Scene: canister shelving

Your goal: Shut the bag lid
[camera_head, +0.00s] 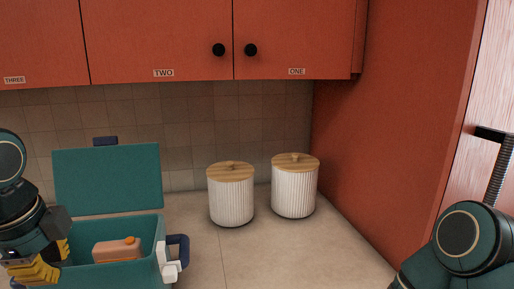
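A teal box-shaped bag (150,236) stands at the lower left of the head view, cut off by the bottom edge. Its lid (108,178) is open and stands up at the back, with a dark blue tab (105,141) on its top edge. An orange-pink bottle-like item (117,250) lies inside. My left gripper (38,270), with yellow fingers, is at the bag's left side, overlapping that edge in the picture; contact cannot be told. Its fingertips do not show clearly enough to tell open from shut. My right arm is at the lower right; its gripper is out of view.
Two white ribbed canisters (231,202) (295,192) with wooden lids stand on the counter (290,250) right of the bag. A white clasp (170,264) and dark blue handle (181,251) stick out from the bag's right side. Red cabinets (160,35) hang above; a red panel closes the right.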

